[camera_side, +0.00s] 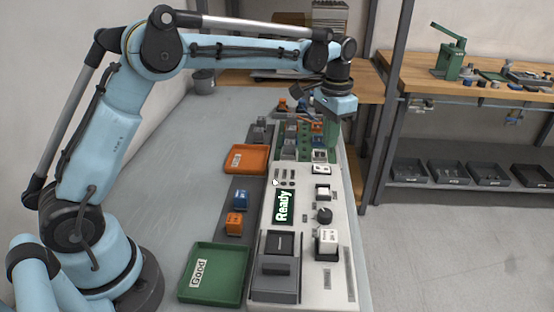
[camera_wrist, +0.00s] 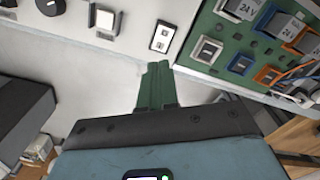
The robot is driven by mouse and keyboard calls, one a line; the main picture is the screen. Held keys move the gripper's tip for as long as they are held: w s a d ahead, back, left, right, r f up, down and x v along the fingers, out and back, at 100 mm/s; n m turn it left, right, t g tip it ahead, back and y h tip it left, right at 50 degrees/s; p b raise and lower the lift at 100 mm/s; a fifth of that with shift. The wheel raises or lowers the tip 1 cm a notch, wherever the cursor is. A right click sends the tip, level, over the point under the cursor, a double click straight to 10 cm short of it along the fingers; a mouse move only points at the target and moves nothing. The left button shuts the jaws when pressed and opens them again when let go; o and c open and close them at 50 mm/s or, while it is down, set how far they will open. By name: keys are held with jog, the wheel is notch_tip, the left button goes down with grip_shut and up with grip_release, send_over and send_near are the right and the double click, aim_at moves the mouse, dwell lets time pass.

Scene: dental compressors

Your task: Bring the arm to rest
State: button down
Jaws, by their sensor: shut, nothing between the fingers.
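My gripper (camera_side: 325,155) hangs from the end of my outstretched arm over the far part of the bench, near the green panel. Its green fingers also show in the wrist view (camera_wrist: 158,68), pressed together with nothing between them. In that view the fingertips are just below the edge of the light panel with switches. The height of the fingertips above the bench is hard to tell.
A control panel (camera_side: 312,270) with a "Ready" display (camera_side: 283,205) runs along the bench. A green board (camera_wrist: 208,30) holds several modules.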

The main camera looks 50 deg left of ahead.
jog(key=shift+r, duration=0.1)
jog(key=s+a+r+n+t, duration=0.1)
jog(key=s+r+t, duration=0.2)
jog(key=s+r, duration=0.5)
jog(key=s+a+f+n+t, duration=0.1)
jog(key=s+f+t, duration=0.3)
jog(key=s, duration=1)
notch_tip(320, 180, down, 2)
jog(key=shift+a+f+n, duration=0.2)
jog(key=shift+n, duration=0.3)
